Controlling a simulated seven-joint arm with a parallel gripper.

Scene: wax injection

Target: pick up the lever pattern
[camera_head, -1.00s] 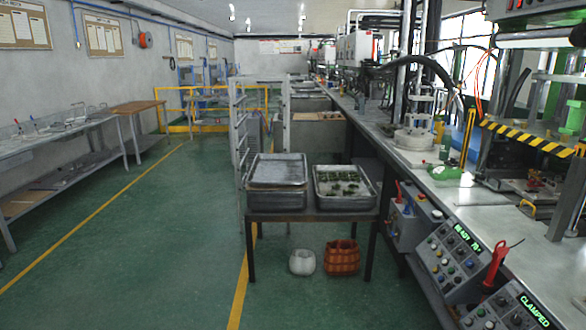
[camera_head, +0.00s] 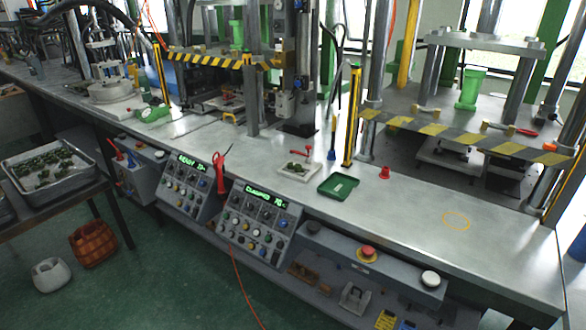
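I cannot single out the lever pattern for certain. Small dark green pieces (camera_head: 295,167) lie on a pale plate (camera_head: 287,176) on the steel bench, left of a shallow green tray (camera_head: 326,191). More dark green pieces (camera_head: 45,165) lie in a metal tray (camera_head: 75,184) on the low table at the left. These pieces are too small to tell their shapes. My gripper is not in view.
The steel bench (camera_head: 400,205) has free room at its right, around a yellow circle (camera_head: 456,220). Presses with striped yellow-black bars (camera_head: 470,138) stand behind. Control boxes (camera_head: 255,222) line the front. An orange basket (camera_head: 92,243) stands on the floor.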

